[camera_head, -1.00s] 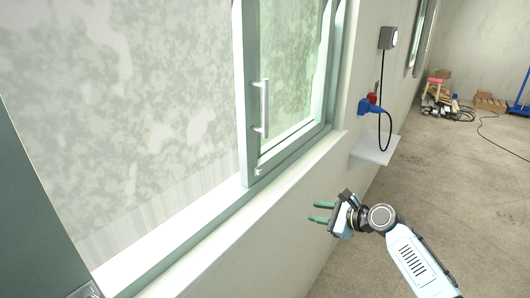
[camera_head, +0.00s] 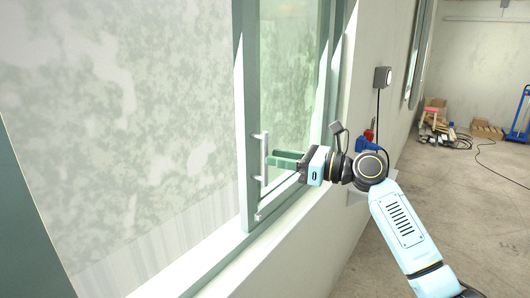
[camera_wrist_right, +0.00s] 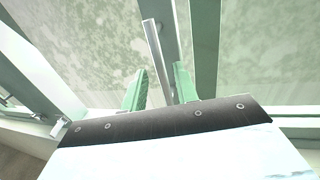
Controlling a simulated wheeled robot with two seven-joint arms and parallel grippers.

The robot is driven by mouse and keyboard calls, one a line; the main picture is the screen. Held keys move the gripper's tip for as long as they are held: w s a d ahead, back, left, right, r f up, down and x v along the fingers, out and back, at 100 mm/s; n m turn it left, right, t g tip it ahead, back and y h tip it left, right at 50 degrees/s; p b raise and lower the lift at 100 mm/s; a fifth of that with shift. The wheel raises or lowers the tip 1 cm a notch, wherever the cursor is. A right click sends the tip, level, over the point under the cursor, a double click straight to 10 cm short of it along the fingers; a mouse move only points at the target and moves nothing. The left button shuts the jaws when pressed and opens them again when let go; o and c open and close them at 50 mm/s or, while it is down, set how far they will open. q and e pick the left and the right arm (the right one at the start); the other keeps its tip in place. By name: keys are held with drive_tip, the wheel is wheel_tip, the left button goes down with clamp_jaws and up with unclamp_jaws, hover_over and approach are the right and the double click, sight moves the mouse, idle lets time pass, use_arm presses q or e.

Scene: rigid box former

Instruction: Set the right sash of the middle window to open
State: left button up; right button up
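The sash has a green-grey upright frame (camera_head: 244,110) with a vertical metal bar handle (camera_head: 264,160) on it. The handle also shows in the right wrist view (camera_wrist_right: 154,48), in front of the pane. My right gripper (camera_head: 272,160) is at the handle, its green fingers pointing left towards it. In the right wrist view its two fingers (camera_wrist_right: 161,68) are apart, one on each side of the bar, with gaps visible. Contact is not evident. A small metal catch (camera_head: 258,216) sits low on the frame. My left gripper is not in view.
The pale sill (camera_head: 225,262) runs below the window. A grey wall box (camera_head: 382,77) and a blue plug (camera_head: 368,146) are on the wall behind my right arm. Wood and boxes (camera_head: 437,128) lie far off. The floor on the right is mostly clear.

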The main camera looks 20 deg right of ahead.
sight(265, 179)
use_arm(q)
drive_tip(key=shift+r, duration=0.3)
use_arm(e)
drive_tip(key=shift+x, duration=2.05)
drive_tip(key=shift+c, duration=0.4)
clamp_jaws()
